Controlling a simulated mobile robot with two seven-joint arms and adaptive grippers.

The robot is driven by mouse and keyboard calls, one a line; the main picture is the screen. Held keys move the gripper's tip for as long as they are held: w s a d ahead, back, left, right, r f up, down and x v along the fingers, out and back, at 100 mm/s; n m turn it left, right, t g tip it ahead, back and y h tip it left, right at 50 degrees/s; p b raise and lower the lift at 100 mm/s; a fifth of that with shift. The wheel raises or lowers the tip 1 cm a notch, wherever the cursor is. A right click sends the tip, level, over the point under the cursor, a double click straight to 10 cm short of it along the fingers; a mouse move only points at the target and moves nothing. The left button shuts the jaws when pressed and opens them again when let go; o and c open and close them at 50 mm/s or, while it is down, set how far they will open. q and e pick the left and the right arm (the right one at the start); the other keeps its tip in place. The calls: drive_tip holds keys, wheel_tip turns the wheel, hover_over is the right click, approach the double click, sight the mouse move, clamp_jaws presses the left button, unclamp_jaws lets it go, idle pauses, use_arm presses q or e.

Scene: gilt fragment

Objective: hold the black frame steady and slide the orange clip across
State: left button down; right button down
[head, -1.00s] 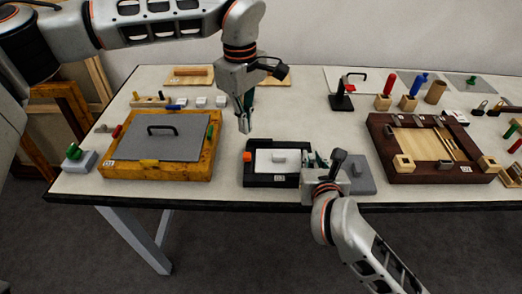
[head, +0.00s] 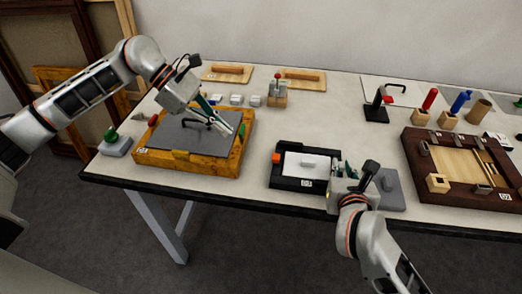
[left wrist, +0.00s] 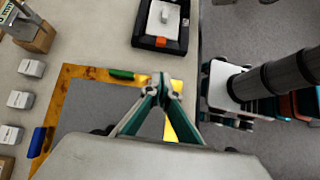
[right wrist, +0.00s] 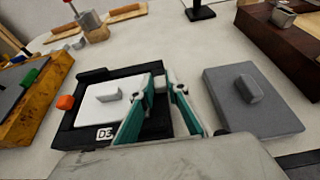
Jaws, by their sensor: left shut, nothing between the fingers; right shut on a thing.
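The black frame (head: 292,183) lies near the table's front edge with a white plate (head: 305,165) inside it; it also shows in the right wrist view (right wrist: 92,75). The orange clip (head: 276,158) sits on its left side, and shows in the right wrist view (right wrist: 65,102) and left wrist view (left wrist: 161,42). My right gripper (head: 338,170) is shut on the frame's right side, its fingers (right wrist: 172,82) hiding part of that edge. My left gripper (head: 234,129) is shut and empty, over the grey panel of the yellow frame, left of the black frame and apart from the clip.
The yellow frame (head: 165,163) carries a grey panel (head: 180,135) with a black handle, and green and blue clips. A grey block (right wrist: 255,110) lies right of the black frame. A dark brown frame (head: 450,190) stands further right. Bare table lies between the yellow and black frames.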

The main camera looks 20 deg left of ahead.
sight(273, 156)
use_arm(q)
drive_tip(key=shift+a, duration=0.4)
drive_tip(key=shift+f, duration=0.15)
drive_tip(key=x, duration=0.8)
drive_tip(key=shift+d+f, duration=0.1)
drive_tip(key=shift+d, duration=0.2)
drive_tip(key=d, duration=0.3)
drive_tip(key=shift+w+d+f, duration=0.2)
drive_tip(key=shift+w+f, duration=0.05)
drive_tip(key=shift+f, duration=0.1)
drive_tip(key=shift+d, duration=0.6)
drive_tip(key=shift+d, duration=0.1)
drive_tip(key=shift+w+d, duration=0.15)
drive_tip(key=shift+d, duration=0.8)
drive_tip(key=shift+a, duration=0.15)
